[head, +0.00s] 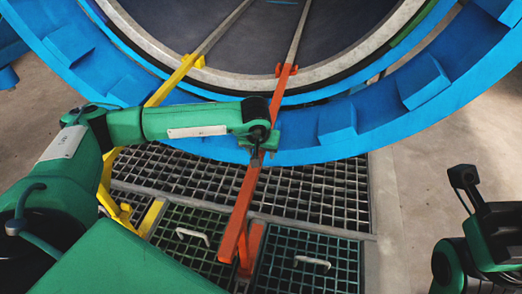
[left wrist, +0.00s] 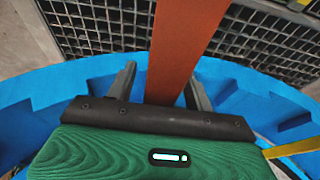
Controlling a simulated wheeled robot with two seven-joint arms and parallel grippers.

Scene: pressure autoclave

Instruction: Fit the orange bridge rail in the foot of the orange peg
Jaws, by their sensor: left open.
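The orange bridge rail (head: 239,205) slants from the orange bracket (head: 286,70) at the round chamber mouth down over the floor grating. A shorter orange piece (head: 254,243), seemingly the peg, stands beside the rail's near end; whether they touch, and how its foot meets the rail, I cannot tell. My left gripper (head: 257,156) is at the rail's middle. In the left wrist view my left gripper (left wrist: 160,84) is open, with its two fingers on either side of the rail (left wrist: 183,45). My right gripper (head: 463,177) is at the right edge, partly seen, its jaws unclear.
A blue chamber ring (head: 420,85) curves across the back. A yellow rail (head: 170,82) runs to the left of the orange one, partly behind my left arm. Grating panels with white handles (head: 312,262) cover the floor. Bare concrete (head: 420,190) lies to the right.

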